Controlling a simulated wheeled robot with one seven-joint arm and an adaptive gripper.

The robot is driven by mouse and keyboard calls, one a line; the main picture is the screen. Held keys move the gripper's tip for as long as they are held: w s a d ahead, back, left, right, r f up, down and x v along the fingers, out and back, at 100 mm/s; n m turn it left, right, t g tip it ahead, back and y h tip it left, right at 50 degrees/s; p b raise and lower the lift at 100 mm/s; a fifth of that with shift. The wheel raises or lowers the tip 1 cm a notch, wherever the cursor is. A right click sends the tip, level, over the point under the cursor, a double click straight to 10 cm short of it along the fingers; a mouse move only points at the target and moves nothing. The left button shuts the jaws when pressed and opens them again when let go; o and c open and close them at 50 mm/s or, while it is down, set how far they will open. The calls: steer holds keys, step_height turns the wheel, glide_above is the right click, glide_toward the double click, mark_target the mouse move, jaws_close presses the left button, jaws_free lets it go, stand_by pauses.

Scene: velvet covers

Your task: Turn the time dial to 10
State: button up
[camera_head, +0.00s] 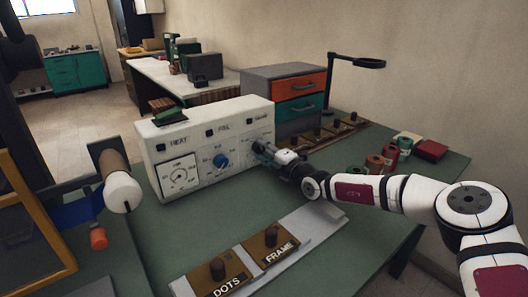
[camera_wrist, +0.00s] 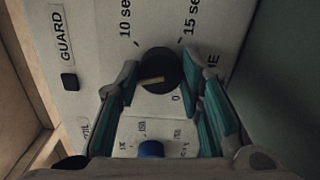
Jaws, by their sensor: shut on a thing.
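The time dial (camera_wrist: 158,66) is a round black knob with a pale yellow mark. It sits on the white control box (camera_head: 200,125), among printed labels with "10 se", "15 se" and "0" readable in the wrist view. The yellow mark lies nearly level across the knob's lower part; I cannot tell which number it points at. My gripper (camera_wrist: 160,76) has its teal-padded fingers on both sides of the dial, shut on it. In the head view my gripper (camera_head: 263,151) is at the right part of the box face and hides the dial.
Spools (camera_head: 375,164) and a drawer unit (camera_head: 285,90) stand to the right and behind.

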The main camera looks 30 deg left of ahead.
steer(key=m, duration=0.5)
steer(key=shift+f+m+b, duration=0.15)
steer(key=shift+m+b, duration=0.15)
steer(key=shift+b, duration=0.05)
steer(key=m, duration=0.5)
steer(key=shift+m, duration=0.4)
steer(key=o, duration=1.2)
steer(key=shift+c, duration=0.2)
steer(key=shift+v, duration=3.75)
